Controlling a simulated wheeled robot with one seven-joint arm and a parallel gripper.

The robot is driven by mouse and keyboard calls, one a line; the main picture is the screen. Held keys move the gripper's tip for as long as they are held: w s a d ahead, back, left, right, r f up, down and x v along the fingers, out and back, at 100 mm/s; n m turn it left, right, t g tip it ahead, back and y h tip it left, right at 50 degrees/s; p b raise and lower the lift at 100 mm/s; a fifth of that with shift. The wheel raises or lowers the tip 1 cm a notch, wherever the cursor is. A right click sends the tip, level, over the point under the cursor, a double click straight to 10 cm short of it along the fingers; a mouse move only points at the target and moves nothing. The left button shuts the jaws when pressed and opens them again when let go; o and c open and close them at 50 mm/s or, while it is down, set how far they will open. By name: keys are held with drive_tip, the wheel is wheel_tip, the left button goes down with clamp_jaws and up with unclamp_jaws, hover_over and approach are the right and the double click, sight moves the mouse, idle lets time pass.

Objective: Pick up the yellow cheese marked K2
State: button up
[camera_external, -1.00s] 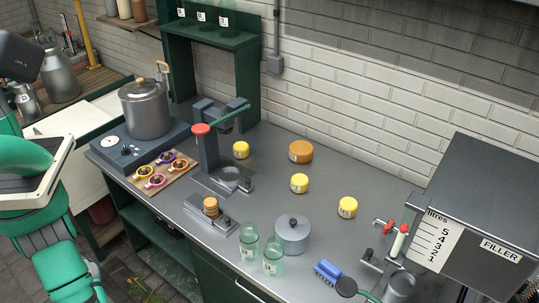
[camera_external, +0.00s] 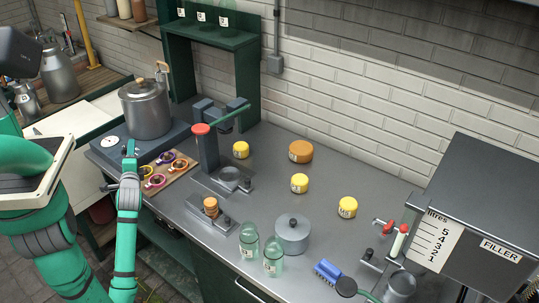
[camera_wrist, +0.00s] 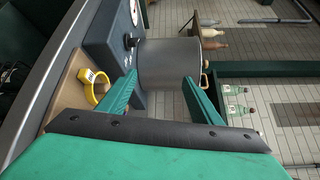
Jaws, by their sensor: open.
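Three small yellow cheeses stand on the grey counter in the external view: one at the back (camera_external: 240,149), one in the middle (camera_external: 299,182), one to the right (camera_external: 347,206). Each has a pale label on its side. The labels are too small to read surely, so I cannot tell which is K2. My gripper (camera_external: 131,155) is over the counter's left front edge, left of the cheeses and well apart from them. In the wrist view my gripper (camera_wrist: 160,92) has its green fingers spread with nothing between them. No cheese shows in that view.
A larger orange cheese (camera_external: 301,151) stands behind the middle yellow one. Glass bottles (camera_external: 249,243) and a lidded pot (camera_external: 292,234) stand in front.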

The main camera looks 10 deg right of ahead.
drive_tip(key=s+d+r+m+g+h, duration=0.2)
drive_tip(key=s+d+m+h, duration=0.3)
drive_tip(key=d, duration=0.9)
drive_tip(key=s+d+r+m+g+h, duration=0.1)
drive_tip(key=s+d+r+m+h, duration=0.35)
drive_tip(key=d, duration=1.05)
drive_tip(key=s+d+r+m+g+h, duration=0.15)
drive_tip(key=d+m+h, duration=0.45)
drive_tip(key=d, duration=0.8)
drive_tip(key=m+y, duration=0.6)
drive_tip(key=y, duration=0.3)
approach(239, 149)
drive_tip(key=shift+s+h, duration=0.25)
drive_tip(key=shift+w+f+t, duration=0.1)
drive_tip(key=shift+w+t, duration=0.15)
drive_tip(key=shift+w, duration=0.1)
drive_tip(key=x, duration=1)
drive_tip(key=shift+f, duration=0.2)
